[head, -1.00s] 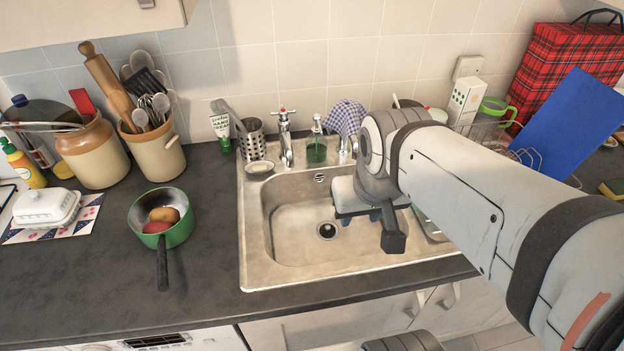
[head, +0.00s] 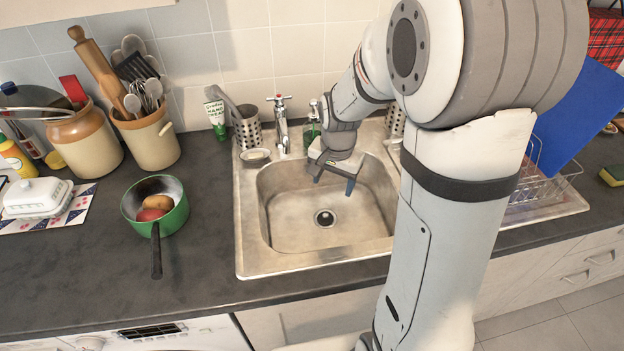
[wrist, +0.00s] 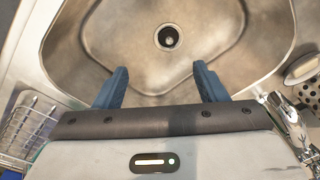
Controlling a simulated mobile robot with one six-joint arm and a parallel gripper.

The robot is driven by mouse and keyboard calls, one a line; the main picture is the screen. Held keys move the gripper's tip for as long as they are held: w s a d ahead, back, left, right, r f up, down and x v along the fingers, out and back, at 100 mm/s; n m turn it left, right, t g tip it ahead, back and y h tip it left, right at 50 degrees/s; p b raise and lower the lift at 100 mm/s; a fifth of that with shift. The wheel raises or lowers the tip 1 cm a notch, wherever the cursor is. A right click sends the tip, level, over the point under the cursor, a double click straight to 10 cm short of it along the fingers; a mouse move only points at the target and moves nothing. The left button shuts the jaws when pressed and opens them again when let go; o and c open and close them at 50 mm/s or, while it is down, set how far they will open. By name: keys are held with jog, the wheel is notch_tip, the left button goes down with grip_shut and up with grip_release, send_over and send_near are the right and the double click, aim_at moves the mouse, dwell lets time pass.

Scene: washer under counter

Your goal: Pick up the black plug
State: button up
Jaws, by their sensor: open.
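My gripper (head: 334,182) is open and empty above the back part of the steel sink (head: 275,235), pointing down. In the wrist view its two blue fingers (wrist: 161,80) are spread wide. A dark round shape (head: 325,218) with a pale metal ring is at the drain in the sink floor. It also shows in the wrist view (wrist: 168,37), beyond the fingertips and roughly centred between them. I cannot tell whether it is the black plug or the open drain. No other black plug can be made out. My arm hides the sink's right side.
The tap (head: 282,125), a steel utensil holder (head: 248,129) and a soap dish (head: 255,156) line the sink's back left edge. A green pan (head: 176,218) with food stands on the counter to the left. A wire rack (head: 548,185) is to the right.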

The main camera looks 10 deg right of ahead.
aim_at(326, 217)
jog(key=w+f+m, duration=0.1)
jog(key=f, duration=0.3)
jog(key=w+f+m, duration=0.1)
jog(key=w+f, duration=0.1)
jog(key=f, duration=0.3)
jog(key=w+f+m+g+b, duration=0.1)
jog(key=w+f, duration=0.1)
jog(key=f, duration=0.2)
jog(key=shift+w+f+m, duration=0.15)
jog(key=shift+f+m, duration=0.05)
jog(key=shift+m, duration=0.2)
jog(key=shift+f+p, duration=0.85)
jog(key=shift+f, duration=2.9)
jog(key=shift+c, duration=0.6)
jog(key=c, duration=0.9)
jog(key=shift+c, duration=0.2)
